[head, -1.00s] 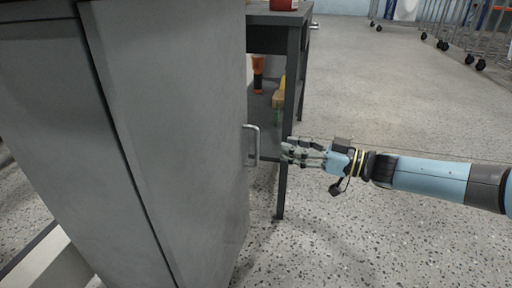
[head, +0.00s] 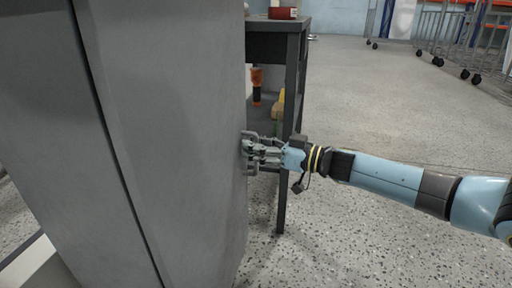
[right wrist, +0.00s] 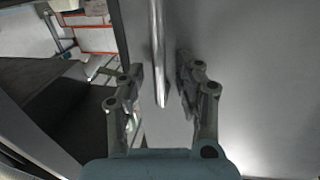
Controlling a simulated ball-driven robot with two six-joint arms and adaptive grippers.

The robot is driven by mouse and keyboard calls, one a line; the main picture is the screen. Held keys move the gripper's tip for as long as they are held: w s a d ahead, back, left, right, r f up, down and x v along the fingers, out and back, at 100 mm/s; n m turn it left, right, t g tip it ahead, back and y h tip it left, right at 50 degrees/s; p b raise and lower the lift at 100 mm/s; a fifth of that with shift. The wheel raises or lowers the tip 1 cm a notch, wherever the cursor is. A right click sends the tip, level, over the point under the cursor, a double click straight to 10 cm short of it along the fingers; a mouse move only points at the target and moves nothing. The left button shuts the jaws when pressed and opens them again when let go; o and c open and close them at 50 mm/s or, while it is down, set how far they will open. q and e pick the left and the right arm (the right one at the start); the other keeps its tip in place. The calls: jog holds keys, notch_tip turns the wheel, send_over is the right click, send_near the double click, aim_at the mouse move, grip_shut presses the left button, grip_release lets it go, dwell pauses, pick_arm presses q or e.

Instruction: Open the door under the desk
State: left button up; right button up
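The grey door (head: 180,130) fills the left half of the head view and looks shut, with a dark vertical seam on its left. Its metal bar handle (head: 247,170) sticks out at the right edge. My right gripper (head: 250,150) is at the handle. In the right wrist view the handle (right wrist: 159,60) runs upright between the two fingers of this gripper (right wrist: 160,85), with a gap on each side, so it is open around the bar. My left gripper is not in view.
A dark desk frame (head: 290,90) stands behind the door, with an orange and black tool (head: 257,85) and a yellow item (head: 277,108) on its lower shelf. Wire carts (head: 455,40) stand at the back right. The speckled floor (head: 380,110) on the right is clear.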

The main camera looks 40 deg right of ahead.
grip_shut()
dwell(0.4)
